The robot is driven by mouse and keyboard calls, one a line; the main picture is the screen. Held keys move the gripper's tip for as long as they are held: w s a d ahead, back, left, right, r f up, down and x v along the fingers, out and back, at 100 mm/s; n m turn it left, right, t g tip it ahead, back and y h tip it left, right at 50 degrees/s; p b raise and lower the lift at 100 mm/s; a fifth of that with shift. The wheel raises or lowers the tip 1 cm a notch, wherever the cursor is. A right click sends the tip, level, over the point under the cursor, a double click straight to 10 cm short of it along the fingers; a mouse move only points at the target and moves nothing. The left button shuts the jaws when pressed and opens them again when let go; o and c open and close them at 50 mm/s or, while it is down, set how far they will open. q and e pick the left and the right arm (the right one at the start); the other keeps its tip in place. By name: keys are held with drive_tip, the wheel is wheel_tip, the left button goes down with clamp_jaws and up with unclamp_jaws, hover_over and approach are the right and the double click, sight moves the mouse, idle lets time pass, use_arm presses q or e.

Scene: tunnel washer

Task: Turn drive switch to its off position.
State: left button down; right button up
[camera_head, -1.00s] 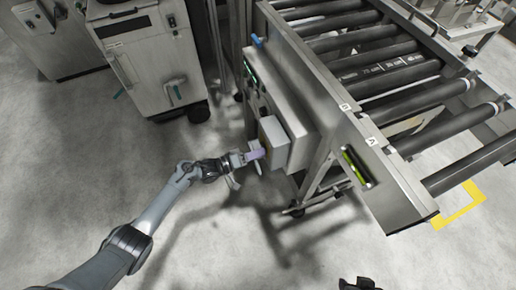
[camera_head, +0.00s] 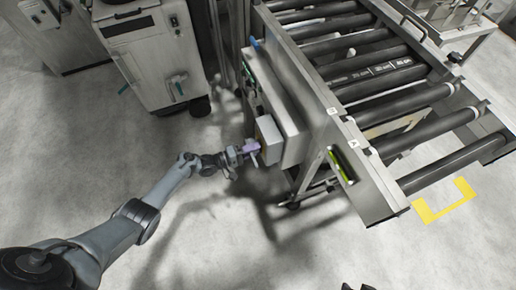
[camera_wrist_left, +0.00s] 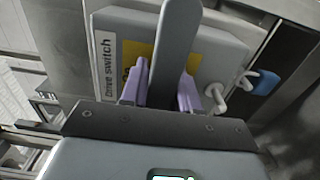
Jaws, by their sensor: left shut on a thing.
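The drive switch box (camera_head: 269,141) is a light grey box on the side of the roller conveyor frame. In the left wrist view, its face bears the label "Drive switch" (camera_wrist_left: 106,68) and a yellow plate (camera_wrist_left: 140,55). A long dark grey lever (camera_wrist_left: 176,45) stands in front of the plate. My left gripper (camera_head: 252,147) is at the box. Its lilac fingers (camera_wrist_left: 161,92) are on either side of the lever, shut on it. The lever and fingers hide part of the plate and its markings. Small dark tips of what may be my right gripper (camera_head: 358,287) show at the bottom edge.
The roller conveyor (camera_head: 375,85) fills the upper right. A blue knob (camera_wrist_left: 264,82) and pale pegs (camera_wrist_left: 215,98) lie right of the box face in the wrist view. A grey wheeled cabinet (camera_head: 150,65) stands upper left. The floor below is open.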

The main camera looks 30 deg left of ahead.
use_arm(q)
drive_tip(key=c, duration=0.9)
unclamp_jaws()
drive_tip(key=shift+s, duration=0.1)
drive_tip(key=shift+p+v, duration=1.05)
drive_tip(key=shift+v, duration=4.3)
